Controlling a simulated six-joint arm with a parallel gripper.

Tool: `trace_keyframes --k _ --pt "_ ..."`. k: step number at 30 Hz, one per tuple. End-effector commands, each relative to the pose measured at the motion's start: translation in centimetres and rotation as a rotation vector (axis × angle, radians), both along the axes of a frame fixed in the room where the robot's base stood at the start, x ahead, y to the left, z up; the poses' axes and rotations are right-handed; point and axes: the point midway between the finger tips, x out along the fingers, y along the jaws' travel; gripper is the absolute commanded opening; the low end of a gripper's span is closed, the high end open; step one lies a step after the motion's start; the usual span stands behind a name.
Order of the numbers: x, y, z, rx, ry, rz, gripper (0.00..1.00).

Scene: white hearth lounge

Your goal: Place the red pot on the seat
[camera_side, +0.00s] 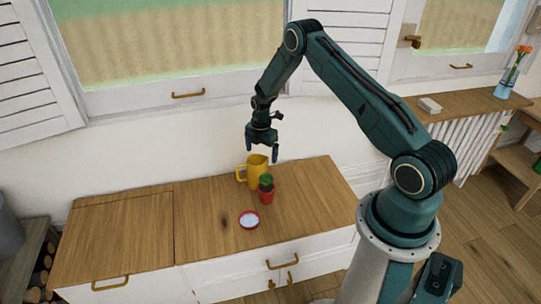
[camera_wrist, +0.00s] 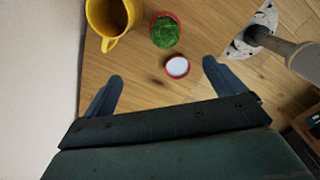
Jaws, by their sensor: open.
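The red pot (camera_side: 266,196) holds a round green cactus and stands upright on the wooden top (camera_side: 205,230) of the white cabinet. In the wrist view, the red pot's rim (camera_wrist: 178,20) shows around the green plant. My gripper (camera_side: 262,154) hangs above the cabinet top, fingers pointing down, open and empty. In the wrist view, its two fingers (camera_wrist: 163,80) are spread wide, and the pot lies beyond them, apart from both. The cabinet top may be the seat; I cannot tell for certain.
A yellow mug (camera_side: 256,170) stands close behind the pot. A small red dish with a white inside (camera_side: 249,219) lies in front. The wall and window rise behind. The left part of the wooden top (camera_side: 115,235) is clear.

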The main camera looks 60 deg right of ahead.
Motion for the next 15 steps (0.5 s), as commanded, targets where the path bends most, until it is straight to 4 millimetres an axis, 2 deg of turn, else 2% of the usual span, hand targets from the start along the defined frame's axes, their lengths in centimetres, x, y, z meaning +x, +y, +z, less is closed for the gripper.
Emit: trace_keyframes --k 1,6,15 --pt "-0.4 -0.3 -1.4 0.004 0.01 0.02 0.95" --pt "-1.0 -0.9 -4.1 0.009 0.021 0.072 0.95" --pt "-1.2 -1.0 -4.9 0.011 0.024 0.089 0.95"
